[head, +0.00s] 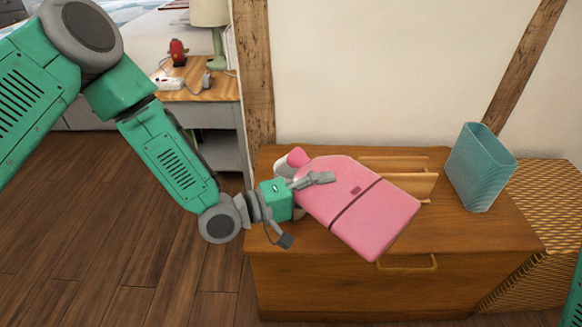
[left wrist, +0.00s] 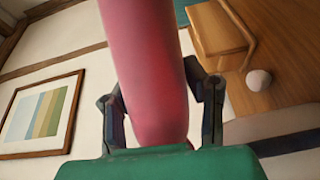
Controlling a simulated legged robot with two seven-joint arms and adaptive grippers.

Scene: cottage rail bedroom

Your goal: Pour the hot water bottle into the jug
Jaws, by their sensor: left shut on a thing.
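A pink hot water bottle (head: 365,205) with a dark band is in my left gripper (head: 318,180), which is shut on it near its neck end. The bottle is tilted over the wooden chest, neck to the upper left and broad end to the lower right. It also fills the middle of the left wrist view (left wrist: 148,75), between the fingers. A whitish object (head: 284,168) shows behind the neck end, mostly hidden; I cannot tell whether it is the jug. My right gripper is out of view.
A wooden rack (head: 425,180) stands on the chest (head: 310,275) behind the bottle. A tall teal container (head: 482,168) stands at its right. A woven basket (head: 555,215) is beside the chest. A bedside table (head: 215,90) with a lamp is at the back left.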

